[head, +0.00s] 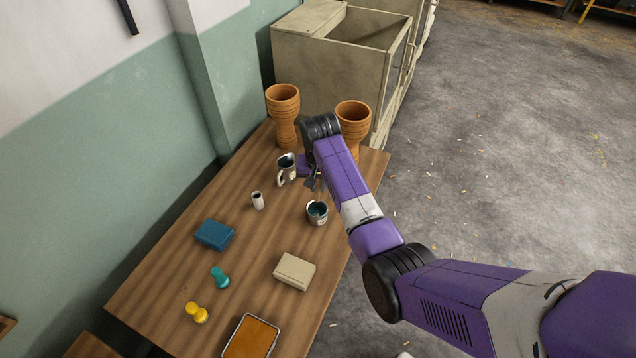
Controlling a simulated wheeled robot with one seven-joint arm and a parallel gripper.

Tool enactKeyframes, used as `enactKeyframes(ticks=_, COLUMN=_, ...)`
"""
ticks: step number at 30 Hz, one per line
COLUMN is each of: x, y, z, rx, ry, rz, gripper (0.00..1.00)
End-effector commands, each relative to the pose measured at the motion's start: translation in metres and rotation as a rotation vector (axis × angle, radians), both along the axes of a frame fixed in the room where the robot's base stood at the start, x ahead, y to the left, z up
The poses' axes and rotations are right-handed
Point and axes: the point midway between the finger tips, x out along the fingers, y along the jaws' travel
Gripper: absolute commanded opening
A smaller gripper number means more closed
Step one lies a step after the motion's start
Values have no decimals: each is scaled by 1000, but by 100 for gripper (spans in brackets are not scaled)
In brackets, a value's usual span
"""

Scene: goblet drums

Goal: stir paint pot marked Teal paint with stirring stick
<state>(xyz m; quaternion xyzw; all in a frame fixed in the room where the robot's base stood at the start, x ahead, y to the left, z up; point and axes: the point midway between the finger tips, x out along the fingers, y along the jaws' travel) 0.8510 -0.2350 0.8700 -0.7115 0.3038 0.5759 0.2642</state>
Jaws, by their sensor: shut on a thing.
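A small pot (317,217) with teal-looking paint inside stands open on the wooden table, near its right edge. Its marking is too small to read. My gripper (313,184) is just behind and above this pot, partly hidden by my purple arm. It is shut on the thin stirring stick, which is hard to make out at this size. I cannot tell whether the stick's lower end is inside the pot. A metal mug-like pot (287,171) with a handle and dark contents stands to the left of my gripper.
Two orange-brown goblet drums (283,108) (353,120) stand at the far end. A white cup (258,201), blue block (214,235), beige block (294,271), teal knob-shaped piece (220,278), yellow one (196,313) and orange-filled tray (231,344) lie nearer.

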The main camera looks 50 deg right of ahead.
Motion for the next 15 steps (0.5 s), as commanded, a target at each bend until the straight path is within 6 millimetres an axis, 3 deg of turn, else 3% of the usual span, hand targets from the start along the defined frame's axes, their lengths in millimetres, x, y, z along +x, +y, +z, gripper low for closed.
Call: enactKeyframes(ticks=15, x=-5, y=5, z=-39, rx=1, ry=1, rz=0, gripper=0)
